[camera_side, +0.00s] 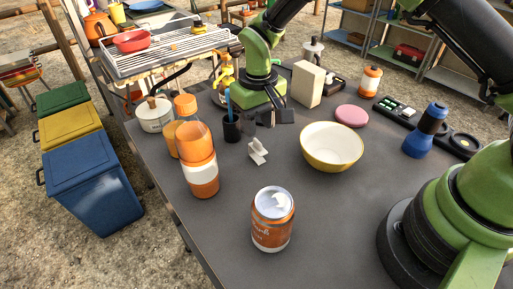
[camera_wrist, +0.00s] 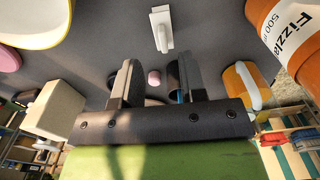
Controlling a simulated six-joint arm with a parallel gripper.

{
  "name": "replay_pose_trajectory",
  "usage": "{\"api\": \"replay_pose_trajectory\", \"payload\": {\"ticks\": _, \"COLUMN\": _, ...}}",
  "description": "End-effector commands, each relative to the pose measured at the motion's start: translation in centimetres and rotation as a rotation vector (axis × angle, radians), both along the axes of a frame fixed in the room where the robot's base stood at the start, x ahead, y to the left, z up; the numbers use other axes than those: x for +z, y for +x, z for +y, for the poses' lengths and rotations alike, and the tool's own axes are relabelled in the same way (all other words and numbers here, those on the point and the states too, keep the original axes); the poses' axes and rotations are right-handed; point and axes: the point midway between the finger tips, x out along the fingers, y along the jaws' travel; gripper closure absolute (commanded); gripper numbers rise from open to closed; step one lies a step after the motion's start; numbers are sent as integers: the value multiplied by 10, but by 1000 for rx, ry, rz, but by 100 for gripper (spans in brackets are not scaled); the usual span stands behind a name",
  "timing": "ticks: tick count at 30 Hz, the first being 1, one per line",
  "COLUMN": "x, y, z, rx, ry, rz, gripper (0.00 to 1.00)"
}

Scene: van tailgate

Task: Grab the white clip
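The white clip (camera_side: 257,151) lies on the dark table between the pen cup and the yellow-and-white bowl. In the wrist view the white clip (camera_wrist: 161,30) is at top centre, beyond the fingertips and apart from them. My gripper (camera_side: 268,119) is just behind the clip in the side view, low over the table. In the wrist view my gripper (camera_wrist: 151,68) has its two fingers spread, with no object held between them.
The dark pen cup (camera_side: 231,127) with a blue pen stands left of my gripper. The bowl (camera_side: 332,146) is to the right. An orange bottle (camera_side: 200,165) and a can (camera_side: 273,218) stand in front. A cream box (camera_side: 307,84) is behind. Table between can and bowl is clear.

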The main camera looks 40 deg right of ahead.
Motion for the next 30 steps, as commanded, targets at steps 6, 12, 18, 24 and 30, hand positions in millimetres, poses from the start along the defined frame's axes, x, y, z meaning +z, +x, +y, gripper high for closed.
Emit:
{"api": "replay_pose_trajectory", "payload": {"ticks": 6, "x": -20, "y": 0, "z": 2, "rx": -2, "ry": 0, "rz": 2, "gripper": 62}}
{"api": "replay_pose_trajectory", "payload": {"ticks": 12, "x": -51, "y": 2, "z": 4, "rx": -2, "ry": 0, "rz": 2, "gripper": 62}}
{"api": "replay_pose_trajectory", "payload": {"ticks": 18, "x": -61, "y": 2, "z": 5, "rx": -3, "ry": 2, "rz": -2, "gripper": 62}}
{"api": "replay_pose_trajectory", "payload": {"ticks": 24, "x": -60, "y": 2, "z": 5, "rx": -2, "ry": 2, "rz": -2, "gripper": 73}}
{"api": "replay_pose_trajectory", "payload": {"ticks": 30, "x": -60, "y": 2, "z": 5, "rx": -2, "ry": 2, "rz": -2, "gripper": 100}}
